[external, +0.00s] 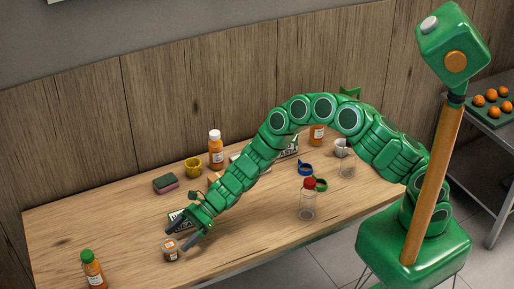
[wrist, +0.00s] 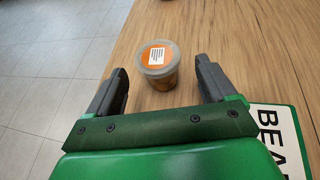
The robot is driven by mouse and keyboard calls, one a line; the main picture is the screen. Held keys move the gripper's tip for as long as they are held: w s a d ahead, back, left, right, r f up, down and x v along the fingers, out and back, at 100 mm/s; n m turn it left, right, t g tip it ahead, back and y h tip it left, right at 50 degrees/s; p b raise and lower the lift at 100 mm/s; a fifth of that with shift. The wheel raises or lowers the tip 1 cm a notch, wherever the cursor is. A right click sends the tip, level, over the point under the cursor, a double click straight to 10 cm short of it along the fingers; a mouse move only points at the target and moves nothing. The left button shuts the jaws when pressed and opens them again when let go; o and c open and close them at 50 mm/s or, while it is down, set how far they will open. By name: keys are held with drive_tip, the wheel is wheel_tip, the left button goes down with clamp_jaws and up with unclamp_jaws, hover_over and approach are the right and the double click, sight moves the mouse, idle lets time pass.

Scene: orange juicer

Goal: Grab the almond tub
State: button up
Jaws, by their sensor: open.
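The almond tub is likely the small round tub with a pale lid and an orange and white label. It stands upright near the table's front edge in the external view (external: 171,251), and it shows in the wrist view (wrist: 160,62). My gripper (external: 188,235) is open, with its dark fingers pointing down toward the tub. In the wrist view my gripper (wrist: 160,85) has one finger on each side of the tub, with gaps between. The tub sits near or just past the fingertips, and neither finger visibly touches it.
A green-edged card with black letters (wrist: 276,130) lies beside my gripper at right. A green-capped bottle (external: 92,270) stands at the table's front left. A sponge (external: 166,183), a yellow cup (external: 193,168) and an orange bottle (external: 215,151) stand farther back.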

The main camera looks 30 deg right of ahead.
sight(166, 250)
drive_tip(key=shift+x, duration=3.4)
drive_tip(key=shift+s+r, duration=0.1)
drive_tip(key=shift+r, duration=0.1)
drive_tip(key=c, duration=0.9)
